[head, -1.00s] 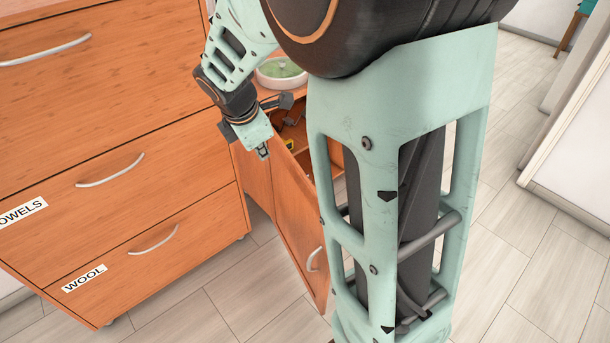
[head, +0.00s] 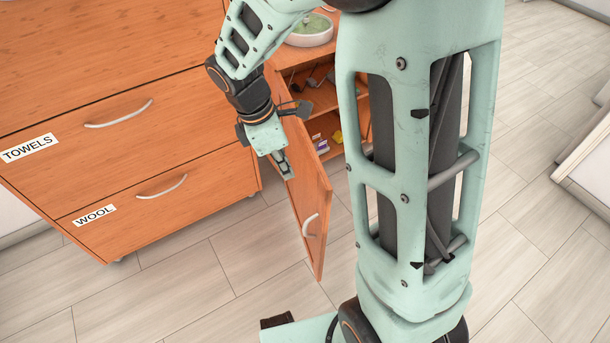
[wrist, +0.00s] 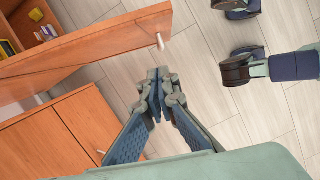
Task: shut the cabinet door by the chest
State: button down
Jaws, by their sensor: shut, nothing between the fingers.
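The orange wooden cabinet door (head: 312,200) beside the chest stands open, swung out from the cabinet. Its pale bar handle (head: 309,225) is near the free edge. My gripper (head: 287,170) is shut and empty, pointing down on the outer-face side of the door, by its upper part. In the wrist view, the shut fingertips (wrist: 160,75) are just below the open door (wrist: 110,35) and its handle (wrist: 159,41). I cannot tell whether they touch it. The chest (head: 110,150) has drawers labelled TOWELS and WOOL. My arm hides part of the cabinet.
Open shelves behind the door hold small items, including a purple-and-white box (head: 321,145). A round dish with green contents (head: 309,30) sits on the cabinet top. Tiled floor (head: 200,270) lies clear in front.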

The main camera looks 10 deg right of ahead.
jog(key=d+f+b, duration=0.3)
jog(key=d+f, duration=0.3)
jog(key=f, duration=0.3)
jog(key=shift+w+d, duration=0.15)
jog(key=shift+w, duration=0.05)
jog(key=shift+d, duration=0.1)
